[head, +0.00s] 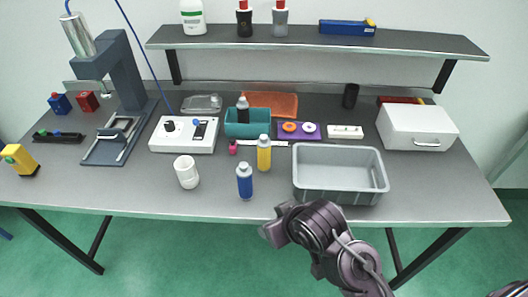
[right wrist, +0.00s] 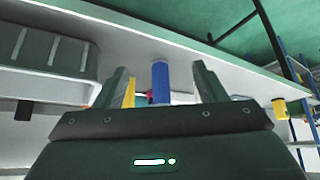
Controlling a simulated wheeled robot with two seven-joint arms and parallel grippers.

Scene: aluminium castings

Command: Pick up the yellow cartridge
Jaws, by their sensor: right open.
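The yellow cartridge (head: 264,157) stands upright on the grey table, with a grey cap, left of the grey bin. In the right wrist view the yellow cartridge (right wrist: 130,92) is mostly hidden behind the left finger. A blue cartridge (head: 245,184) stands upright in front of it and to its left. The blue cartridge also shows between the fingers in the right wrist view (right wrist: 160,80). My right gripper (right wrist: 162,82) is open and empty, apart from both cartridges. In the head view my right arm reaches in at the table's front edge. My left gripper is out of view.
A grey bin (head: 339,194) stands right of the cartridges. A white cup (head: 187,172) stands to the left. Behind are a teal holder (head: 247,130) with a grey-capped item, a white control box (head: 183,146) and a purple tray (head: 286,136). A shelf (head: 310,42) spans the back.

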